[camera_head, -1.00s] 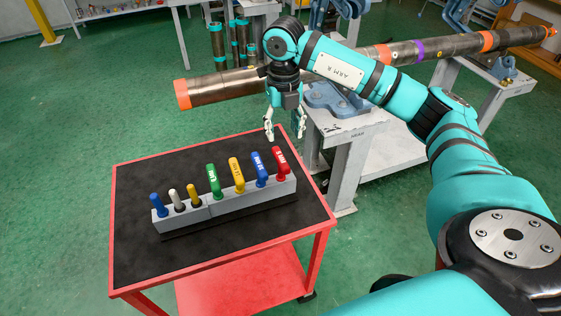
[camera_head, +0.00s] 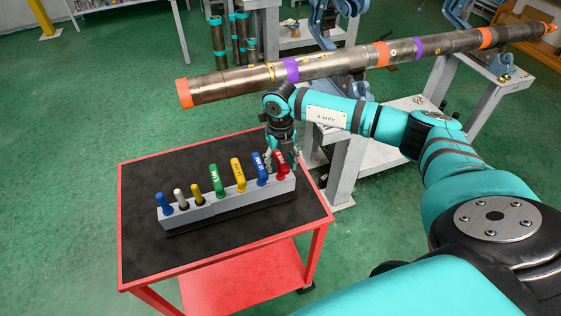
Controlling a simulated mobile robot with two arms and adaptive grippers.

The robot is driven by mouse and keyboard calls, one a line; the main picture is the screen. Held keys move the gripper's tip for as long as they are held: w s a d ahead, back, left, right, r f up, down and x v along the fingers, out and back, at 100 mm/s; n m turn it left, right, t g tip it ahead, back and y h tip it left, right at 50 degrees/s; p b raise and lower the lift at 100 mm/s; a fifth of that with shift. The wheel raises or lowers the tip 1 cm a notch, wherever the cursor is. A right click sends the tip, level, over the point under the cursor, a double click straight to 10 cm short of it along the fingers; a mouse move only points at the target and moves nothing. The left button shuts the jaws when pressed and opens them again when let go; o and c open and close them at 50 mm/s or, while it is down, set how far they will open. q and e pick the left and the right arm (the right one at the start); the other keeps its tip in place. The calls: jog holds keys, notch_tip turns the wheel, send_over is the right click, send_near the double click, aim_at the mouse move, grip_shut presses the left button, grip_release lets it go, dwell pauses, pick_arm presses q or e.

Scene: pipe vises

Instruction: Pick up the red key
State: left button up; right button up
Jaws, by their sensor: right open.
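The red key (camera_head: 280,163) stands at the right end of a grey rack (camera_head: 232,205) on the black top of a red cart (camera_head: 150,250). My right gripper (camera_head: 282,168) points down at the red key, its fingers open around or just behind the key's handle. I cannot tell whether the fingers touch it. The gripper's body hides part of the area behind the key. My left gripper is not in view.
A blue key (camera_head: 260,170) stands close to the left of the red key. Yellow (camera_head: 237,173) and green (camera_head: 217,180) keys and several smaller handles fill the rest of the rack. A long pipe (camera_head: 340,62) runs behind my right arm.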

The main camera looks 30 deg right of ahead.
jog(key=shift+c, duration=0.4)
grip_shut()
jog(key=shift+r, duration=0.15)
notch_tip(320, 180, up, 10)
jog(key=b, duration=0.2)
jog(key=shift+b, duration=0.4)
jog(key=shift+s, duration=0.1)
